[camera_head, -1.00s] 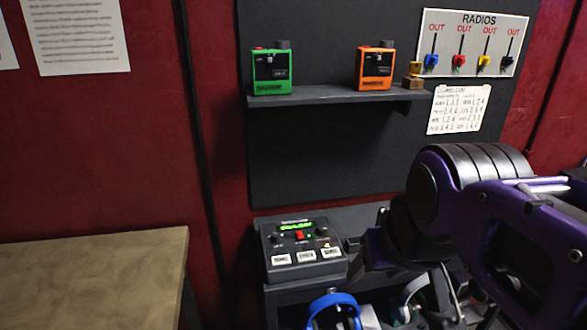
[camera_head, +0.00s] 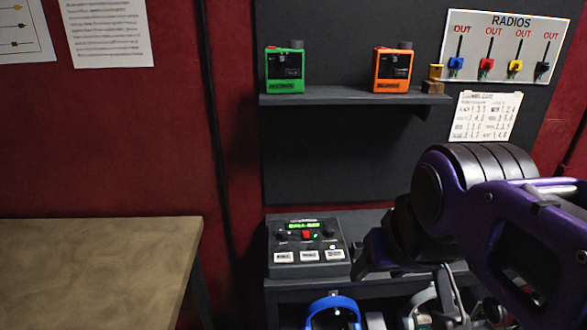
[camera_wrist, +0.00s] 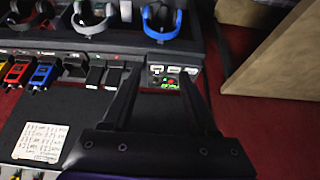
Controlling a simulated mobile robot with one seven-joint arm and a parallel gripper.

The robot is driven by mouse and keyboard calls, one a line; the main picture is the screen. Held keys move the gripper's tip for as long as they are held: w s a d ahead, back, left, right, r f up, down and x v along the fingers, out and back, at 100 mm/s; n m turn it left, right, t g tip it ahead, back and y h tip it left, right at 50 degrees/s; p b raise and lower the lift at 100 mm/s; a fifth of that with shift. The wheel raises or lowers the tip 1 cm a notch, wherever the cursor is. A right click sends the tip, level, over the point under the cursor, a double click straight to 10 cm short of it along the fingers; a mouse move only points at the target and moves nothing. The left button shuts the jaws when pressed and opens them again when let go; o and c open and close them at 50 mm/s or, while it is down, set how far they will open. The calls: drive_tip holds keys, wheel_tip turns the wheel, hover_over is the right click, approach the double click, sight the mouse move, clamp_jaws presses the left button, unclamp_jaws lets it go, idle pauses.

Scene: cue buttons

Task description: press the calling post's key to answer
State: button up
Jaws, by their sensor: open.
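The dark console (camera_head: 308,262) stands on a low shelf in the head view. It has a green lit display (camera_head: 303,225), a red button (camera_head: 307,235) and a row of white labelled keys (camera_head: 309,256). A small yellow light shows by the right key. The display text is too small to read surely. My gripper (camera_head: 368,258) is at the console's right edge in the head view, partly hidden by my purple wrist. In the wrist view my gripper (camera_wrist: 160,72) is open and empty, its fingers apart, with the console (camera_wrist: 170,84) beyond them. I cannot tell any contact.
A green radio (camera_head: 285,72) and an orange radio (camera_head: 391,72) sit on the upper shelf (camera_head: 340,98). A RADIOS board (camera_head: 500,48) hangs at right. Headphones (camera_head: 333,308) sit below the console. A tan table (camera_head: 90,255) is at left.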

wheel_tip(320, 180, up, 2)
drive_tip(key=shift+r+p, duration=0.1)
drive_tip(key=shift+p, duration=0.7)
clamp_jaws()
idle(1.0)
